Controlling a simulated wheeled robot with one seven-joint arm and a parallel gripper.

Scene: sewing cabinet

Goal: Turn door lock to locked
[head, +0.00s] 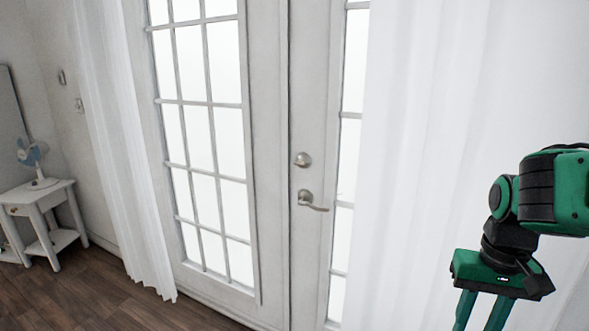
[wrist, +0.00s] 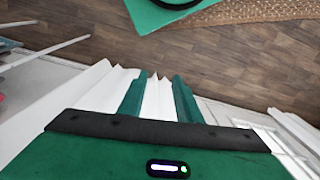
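The door lock (head: 302,159) is a round metal knob on the white door, right of the centre seam in the head view. A lever handle (head: 312,201) sits just below it. The lock's exact turn position is too small to tell. My gripper (head: 481,315) is at the lower right of the head view, well right of the lock and lower, pointing down. In the wrist view its two green fingers (wrist: 160,85) stand apart with nothing between them but the curtain behind. The lock does not show in the wrist view.
White curtains hang on both sides of the glazed door (head: 268,150); the right curtain (head: 430,150) is between the lock and my arm in the picture. A side table (head: 40,197) with a fan (head: 36,160) stands at left. Wood floor in front is clear.

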